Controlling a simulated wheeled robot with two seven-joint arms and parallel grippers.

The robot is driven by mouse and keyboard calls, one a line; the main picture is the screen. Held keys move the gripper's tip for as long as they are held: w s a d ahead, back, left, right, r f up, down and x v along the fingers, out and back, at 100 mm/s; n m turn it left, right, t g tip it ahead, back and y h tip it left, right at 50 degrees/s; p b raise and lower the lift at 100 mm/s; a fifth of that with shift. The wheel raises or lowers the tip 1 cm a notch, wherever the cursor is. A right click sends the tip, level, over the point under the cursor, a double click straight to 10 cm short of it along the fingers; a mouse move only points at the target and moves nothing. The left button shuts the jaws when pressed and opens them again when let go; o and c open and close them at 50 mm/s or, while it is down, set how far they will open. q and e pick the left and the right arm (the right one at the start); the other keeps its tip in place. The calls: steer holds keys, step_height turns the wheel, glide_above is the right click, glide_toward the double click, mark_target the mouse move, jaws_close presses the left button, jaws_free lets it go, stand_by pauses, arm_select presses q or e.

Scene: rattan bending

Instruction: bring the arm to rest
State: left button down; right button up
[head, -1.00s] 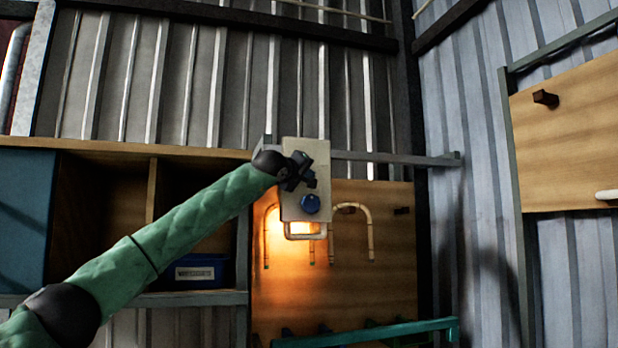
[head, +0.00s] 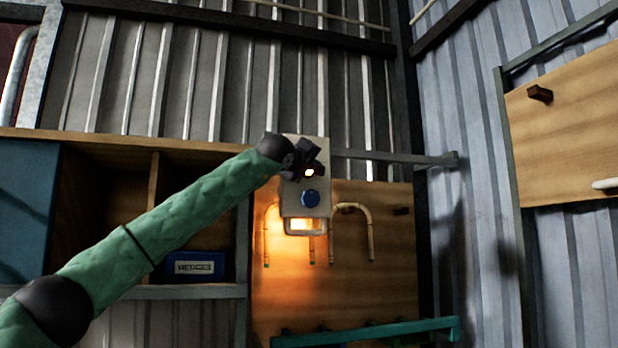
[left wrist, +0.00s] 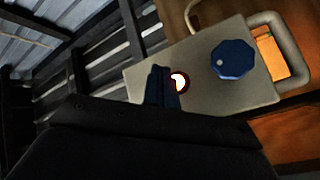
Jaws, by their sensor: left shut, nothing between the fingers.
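My left arm (head: 185,220), in green sleeves, comes in from the lower left of the head view. Its dark left gripper (head: 308,170) is in front of the upper part of a pale control box with a blue knob (head: 310,198). In the left wrist view the fingers (left wrist: 163,76) are shut together and empty. Beside the fingertips a round light with a dark red rim (left wrist: 180,82) glows on the box face (left wrist: 205,92). I cannot tell whether the fingertips touch the box. My right gripper is not in view.
A glowing lamp opening (head: 305,226) sits under the box. Bent rattan canes (head: 371,235) hang on the wooden board (head: 385,280) behind. A shelf (head: 200,292) holds a blue bin (head: 195,266) at left. A teal rail (head: 375,330) runs below, and a grey bar (head: 395,158) extends right.

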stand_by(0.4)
